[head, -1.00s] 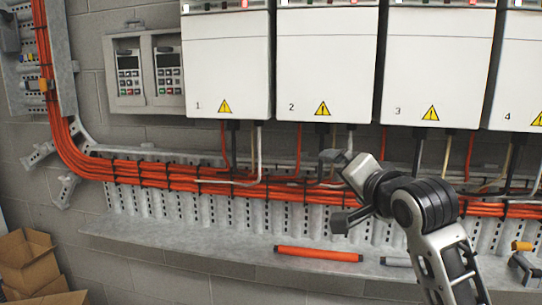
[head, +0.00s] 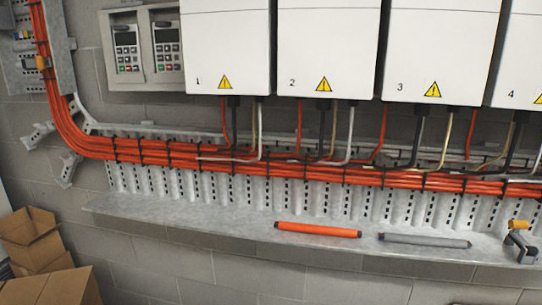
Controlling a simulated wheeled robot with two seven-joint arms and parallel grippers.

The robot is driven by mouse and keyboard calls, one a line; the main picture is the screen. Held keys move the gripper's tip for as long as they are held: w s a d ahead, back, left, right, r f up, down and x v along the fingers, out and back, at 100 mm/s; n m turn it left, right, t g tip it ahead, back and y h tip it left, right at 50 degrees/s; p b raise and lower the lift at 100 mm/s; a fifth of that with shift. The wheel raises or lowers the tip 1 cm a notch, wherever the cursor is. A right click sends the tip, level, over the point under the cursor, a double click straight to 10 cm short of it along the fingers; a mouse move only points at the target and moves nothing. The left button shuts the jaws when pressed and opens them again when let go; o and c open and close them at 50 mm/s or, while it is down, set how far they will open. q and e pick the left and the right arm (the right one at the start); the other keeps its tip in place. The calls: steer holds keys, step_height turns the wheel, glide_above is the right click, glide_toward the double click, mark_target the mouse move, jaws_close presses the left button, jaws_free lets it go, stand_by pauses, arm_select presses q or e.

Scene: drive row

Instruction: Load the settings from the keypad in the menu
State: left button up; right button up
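Two grey keypads sit side by side in a pale panel (head: 98,54) at the upper left of the head view. The left keypad (head: 127,50) and the right keypad (head: 168,48) each have a small dark screen above rows of buttons, with a few green and red keys. The screens are too small to read. The panel's top edge is close to the top of the picture. Neither of my grippers is in the picture.
White drive cabinets numbered 1 (head: 227,45), 2 (head: 327,45), 3 (head: 440,50) and 4 (head: 520,60) hang right of the panel. Orange cables (head: 290,170) run below. A ledge (head: 200,213) carries an orange tube (head: 317,229) and a grey tube (head: 424,240). Cardboard boxes (head: 35,238) stand lower left.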

jaws_close()
stand_by(1.7)
